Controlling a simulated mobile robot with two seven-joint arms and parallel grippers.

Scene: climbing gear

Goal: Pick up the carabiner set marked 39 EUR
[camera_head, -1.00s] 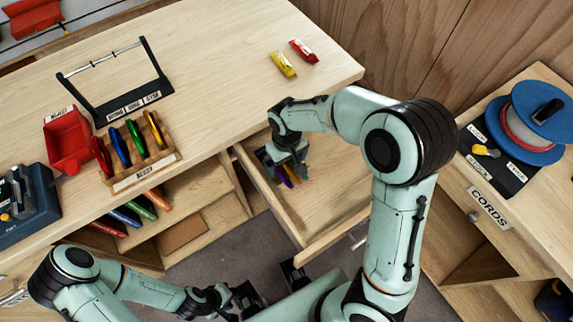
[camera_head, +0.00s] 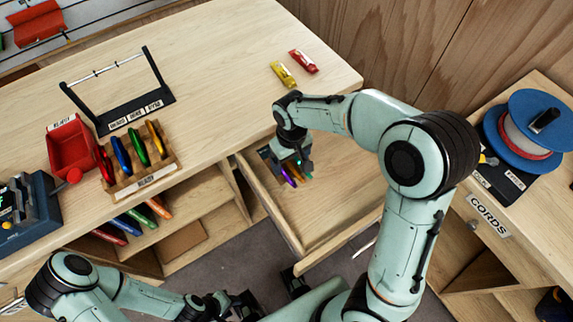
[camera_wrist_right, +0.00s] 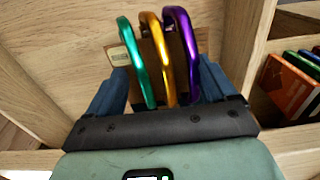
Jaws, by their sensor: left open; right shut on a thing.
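A carabiner set of green, gold and purple carabiners (camera_wrist_right: 162,60) is between the fingers of my right gripper (camera_wrist_right: 165,88). In the head view the set (camera_head: 291,173) shows below my right gripper (camera_head: 294,163), in the left back part of the open drawer (camera_head: 265,205). The right gripper is shut on the set. A small pale tag or card (camera_wrist_right: 119,56) sits behind the green carabiner; its price cannot be read. My left gripper (camera_head: 246,306) is open and empty at the bottom of the head view, in front of the bench.
The drawer walls stand close around my right gripper. A rack of carabiners (camera_head: 147,182) stands on the bench (camera_head: 215,60), beside a red bin (camera_head: 72,148) and a black stand (camera_head: 137,112). Yellow (camera_head: 284,74) and red (camera_head: 303,61) packets lie behind. A cord spool (camera_head: 535,125) is at right.

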